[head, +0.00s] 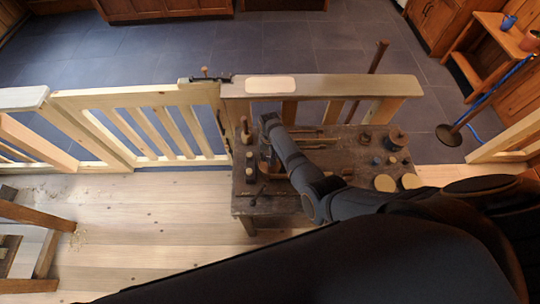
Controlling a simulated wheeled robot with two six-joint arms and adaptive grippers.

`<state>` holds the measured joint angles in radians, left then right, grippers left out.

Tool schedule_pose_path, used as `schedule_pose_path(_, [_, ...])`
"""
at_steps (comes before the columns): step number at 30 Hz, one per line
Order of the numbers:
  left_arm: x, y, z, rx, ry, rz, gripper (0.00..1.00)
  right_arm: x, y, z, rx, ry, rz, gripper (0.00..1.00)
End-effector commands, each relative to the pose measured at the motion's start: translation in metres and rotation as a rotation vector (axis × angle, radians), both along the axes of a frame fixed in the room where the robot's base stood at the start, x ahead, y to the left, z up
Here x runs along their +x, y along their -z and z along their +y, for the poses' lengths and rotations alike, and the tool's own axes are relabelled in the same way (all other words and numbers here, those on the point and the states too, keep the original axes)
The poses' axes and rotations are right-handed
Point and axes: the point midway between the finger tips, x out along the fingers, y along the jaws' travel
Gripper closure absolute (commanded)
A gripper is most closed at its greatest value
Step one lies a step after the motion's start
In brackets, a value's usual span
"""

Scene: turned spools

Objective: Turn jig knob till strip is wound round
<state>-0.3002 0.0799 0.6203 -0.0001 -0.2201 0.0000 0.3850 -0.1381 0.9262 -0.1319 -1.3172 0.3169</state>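A dark wooden workbench (242,206) stands near the middle of the head view with small turned wooden pieces and tools on it. My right arm comes in from the right and reaches over the bench. Its far end, around the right gripper (270,122), is at the back left of the bench, close to the railing. The fingers are too small and dark to tell open from shut. I cannot make out the jig, its knob or the strip for certain; the arm covers part of the bench. My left gripper is not in view.
A pale wooden railing (350,84) runs behind the bench, with a gate (140,98) to its left. Round wooden pieces (385,183) lie at the bench's right. A wooden stand (38,215) is at the lower left. The plank floor (150,225) between is mostly clear.

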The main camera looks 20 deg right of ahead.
Motion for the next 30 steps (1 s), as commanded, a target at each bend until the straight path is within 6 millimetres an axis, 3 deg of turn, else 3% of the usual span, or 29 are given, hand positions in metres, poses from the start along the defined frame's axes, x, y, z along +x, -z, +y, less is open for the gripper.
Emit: schedule_pose_path(30, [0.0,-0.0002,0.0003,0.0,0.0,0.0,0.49,0.0015,-0.0014,-0.0009,0.001,0.965,-0.004,0.94])
